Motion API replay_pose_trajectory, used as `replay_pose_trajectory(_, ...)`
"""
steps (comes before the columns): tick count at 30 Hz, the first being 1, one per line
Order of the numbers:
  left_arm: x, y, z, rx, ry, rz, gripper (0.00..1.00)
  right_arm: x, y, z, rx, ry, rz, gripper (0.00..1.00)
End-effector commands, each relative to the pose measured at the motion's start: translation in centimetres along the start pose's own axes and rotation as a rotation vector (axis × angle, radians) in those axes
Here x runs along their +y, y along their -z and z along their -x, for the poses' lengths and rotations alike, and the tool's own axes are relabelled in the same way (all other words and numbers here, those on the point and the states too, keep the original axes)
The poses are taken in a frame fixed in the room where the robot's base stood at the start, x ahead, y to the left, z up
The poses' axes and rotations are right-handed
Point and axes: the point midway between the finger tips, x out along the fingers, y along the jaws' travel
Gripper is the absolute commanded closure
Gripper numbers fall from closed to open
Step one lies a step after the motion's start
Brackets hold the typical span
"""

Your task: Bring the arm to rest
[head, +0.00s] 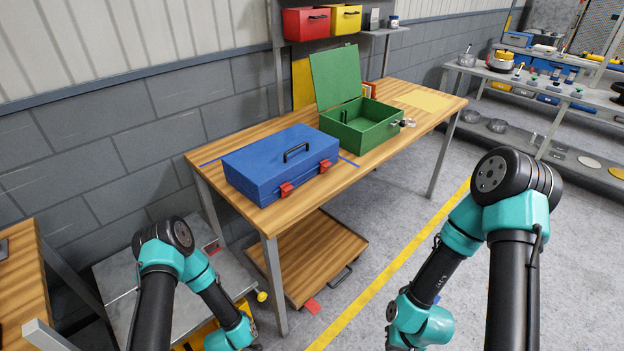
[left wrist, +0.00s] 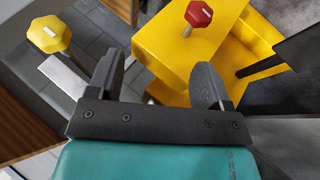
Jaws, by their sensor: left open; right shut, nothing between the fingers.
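My left gripper (left wrist: 159,76) shows in the left wrist view with its two dark fingers wide apart and nothing between them. Beyond the fingers are a yellow block with a red knob (left wrist: 198,14) and, to the left, a yellow knob (left wrist: 48,32) on a metal stem. In the head view my left arm bends down at the lower left beside the workbench, and its fingers cannot be made out. My right arm folds down at the lower right over the floor. Its fingers are below the picture edge.
A wooden workbench (head: 270,211) holds a closed blue toolbox (head: 262,175) and an open green box (head: 362,134). Red (head: 305,24) and yellow (head: 346,19) bins hang above. A grey metal surface (head: 113,278) lies near my left arm. The floor right of the bench is clear.

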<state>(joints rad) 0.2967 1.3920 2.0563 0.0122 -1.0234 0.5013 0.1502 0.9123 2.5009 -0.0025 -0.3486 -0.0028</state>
Motion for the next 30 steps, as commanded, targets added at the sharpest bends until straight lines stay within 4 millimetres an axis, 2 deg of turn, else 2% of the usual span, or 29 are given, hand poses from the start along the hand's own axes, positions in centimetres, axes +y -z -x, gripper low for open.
replay_pose_trajectory(3,1.7,0.0,3.5,-0.111,0.032,-0.116,0.27,0.0,0.0,0.0,0.000,0.000,0.000,1.00)
replay_pose_trajectory(9,3.4,-0.9,10.0,-0.308,0.073,-0.313,0.27,0.0,0.0,0.0,0.000,0.000,0.000,1.00)
replay_pose_trajectory(15,4.2,-2.1,17.4,-0.503,0.091,-0.506,0.27,0.0,0.0,0.0,0.000,0.000,0.000,1.00)
replay_pose_trajectory(18,4.2,-2.7,20.3,-0.581,0.094,-0.578,0.27,0.0,0.0,0.0,0.000,0.000,0.000,1.00)
replay_pose_trajectory(21,4.2,-3.0,22.1,-0.628,0.093,-0.621,0.27,0.0,0.0,0.0,0.000,0.000,0.000,1.00)
replay_pose_trajectory(23,4.1,-3.2,22.6,-0.643,0.093,-0.634,0.27,0.0,0.0,0.0,0.000,0.000,0.000,1.00)
replay_pose_trajectory(30,4.1,-3.2,22.8,-0.648,0.094,-0.638,0.27,0.0,0.0,0.0,0.000,0.000,0.000,1.00)
